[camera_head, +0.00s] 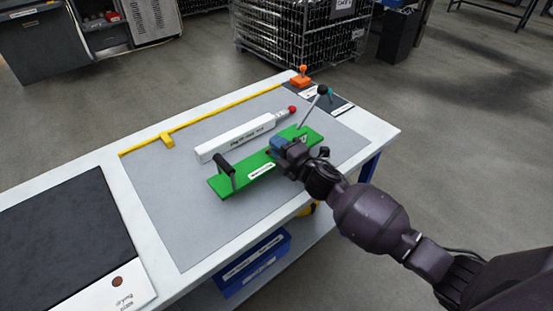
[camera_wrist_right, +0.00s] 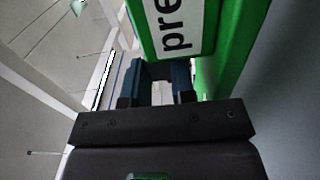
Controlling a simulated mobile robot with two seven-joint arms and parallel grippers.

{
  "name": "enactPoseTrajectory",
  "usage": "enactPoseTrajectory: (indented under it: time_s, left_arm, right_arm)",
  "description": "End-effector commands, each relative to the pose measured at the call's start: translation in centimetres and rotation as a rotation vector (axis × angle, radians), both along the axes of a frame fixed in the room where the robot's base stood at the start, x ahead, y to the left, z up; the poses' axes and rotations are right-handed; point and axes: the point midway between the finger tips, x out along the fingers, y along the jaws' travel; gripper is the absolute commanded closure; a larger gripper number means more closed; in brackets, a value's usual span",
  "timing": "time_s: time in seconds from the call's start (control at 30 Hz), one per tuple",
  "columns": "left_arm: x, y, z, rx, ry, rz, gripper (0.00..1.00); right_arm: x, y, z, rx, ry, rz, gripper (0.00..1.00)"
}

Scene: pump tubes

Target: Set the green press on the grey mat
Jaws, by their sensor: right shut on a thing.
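The green press (camera_head: 228,185) is a long green plate with a black handle at its left end and a lever with a black ball at its right end. It lies over the grey mat (camera_head: 187,220); I cannot tell whether it touches it. My right gripper (camera_head: 281,146) is shut on the press near its middle right, hiding part of it. In the right wrist view the press (camera_wrist_right: 240,30) with its white label is close against the blue fingers of my gripper (camera_wrist_right: 163,75). My left gripper is not in view.
A white box-shaped bar with a red tip (camera_head: 238,138) lies just behind the press. A yellow rail (camera_head: 215,118) runs along the mat's back edge. An orange item (camera_head: 301,79) stands at the far corner. A black mat (camera_head: 60,235) is at the left.

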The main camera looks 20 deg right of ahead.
Motion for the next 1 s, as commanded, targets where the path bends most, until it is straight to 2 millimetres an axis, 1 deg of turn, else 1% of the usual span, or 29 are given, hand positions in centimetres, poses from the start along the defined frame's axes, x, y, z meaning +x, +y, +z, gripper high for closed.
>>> enactPoseTrajectory:
  time_s: [0.07,0.17,0.4,0.47,0.53,0.7,0.9,0.93,1.0]
  left_arm:
    - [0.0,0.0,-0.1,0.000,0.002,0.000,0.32]
    - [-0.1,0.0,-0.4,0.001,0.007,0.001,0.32]
    - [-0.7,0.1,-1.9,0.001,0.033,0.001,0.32]
    - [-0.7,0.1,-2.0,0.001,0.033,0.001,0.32]
    - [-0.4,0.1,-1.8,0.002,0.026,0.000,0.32]
    - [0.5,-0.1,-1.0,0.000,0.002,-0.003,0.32]
    - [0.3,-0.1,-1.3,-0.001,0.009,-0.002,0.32]
    - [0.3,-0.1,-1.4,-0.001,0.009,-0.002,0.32]
    - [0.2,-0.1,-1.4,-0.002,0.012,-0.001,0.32]
  right_arm:
    - [0.1,0.0,0.1,0.001,-0.006,0.001,1.00]
    - [0.1,0.0,-0.4,0.001,-0.006,0.001,1.00]
    - [0.0,0.1,-3.7,0.003,0.000,0.000,1.00]
    - [0.0,0.0,-4.2,0.001,-0.001,0.000,1.00]
    - [0.0,0.1,-4.4,0.001,-0.004,0.001,1.00]
    - [0.1,0.0,-4.1,0.001,-0.007,0.002,1.00]
    - [0.1,0.0,-4.4,0.001,-0.006,0.001,1.00]
    - [0.0,0.0,-4.7,-0.001,-0.001,0.000,0.75]
    - [0.0,0.0,-4.6,0.000,-0.002,0.000,0.64]
